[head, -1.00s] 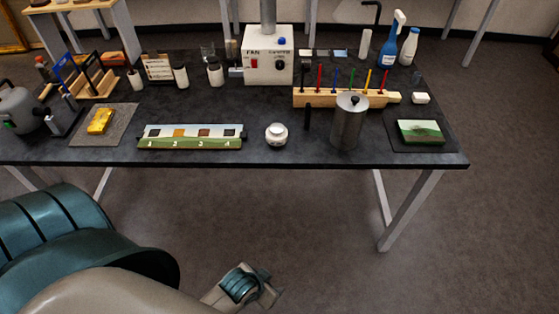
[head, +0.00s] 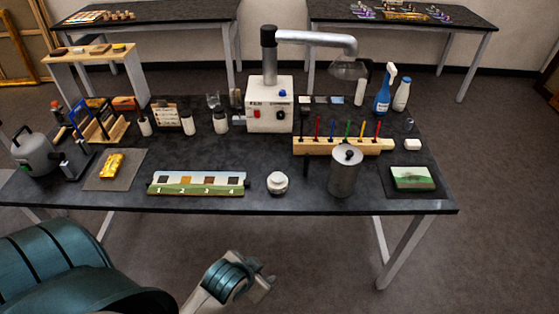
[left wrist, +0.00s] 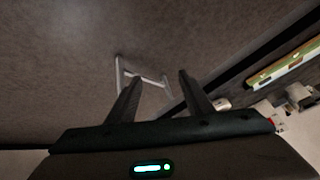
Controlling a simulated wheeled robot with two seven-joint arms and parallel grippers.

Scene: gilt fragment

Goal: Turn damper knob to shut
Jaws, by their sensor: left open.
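The white fan box (head: 269,105) stands at the back middle of the table in the head view. Its front carries a small black damper knob (head: 285,114) on the right and a red switch on the left; the knob's pointer is too small to read. A blue button (head: 283,93) sits above the knob. My left gripper (head: 267,283) is in front of the table, low in the head view, well away from the knob. In the left wrist view its two fingers (left wrist: 160,92) are apart with nothing between them. My right gripper is not in view.
A metal canister (head: 344,175), a white jar (head: 277,183) and a numbered strip (head: 197,190) stand near the front of the table (head: 310,198). A wooden tool rack (head: 335,146) is right of the box. A silver duct (head: 318,39) rises from the box.

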